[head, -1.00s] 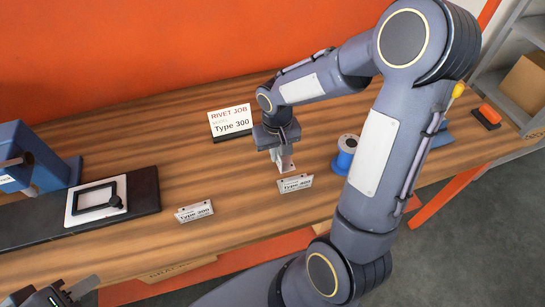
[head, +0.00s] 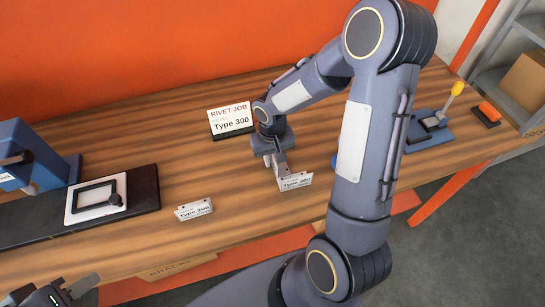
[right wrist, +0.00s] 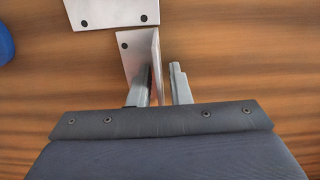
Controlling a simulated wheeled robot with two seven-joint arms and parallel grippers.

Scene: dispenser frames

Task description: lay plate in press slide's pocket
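A metal plate with an upright flange (right wrist: 128,46) lies on the table under my right gripper (right wrist: 161,82). The gripper's fingers straddle the flange, with a visible gap to the right finger. The press slide (head: 96,198) is at the left, white with a black-framed pocket and a black knob. No plate is seen in the pocket. My left gripper (head: 66,290) is at the lower left, apparently open and empty.
A blue press (head: 35,160) stands beside the dark rail (head: 146,188). A RIVET JOB Type 300 sign (head: 230,121) stands behind. A blue fixture with a yellow-knobbed lever (head: 430,128) is at the right.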

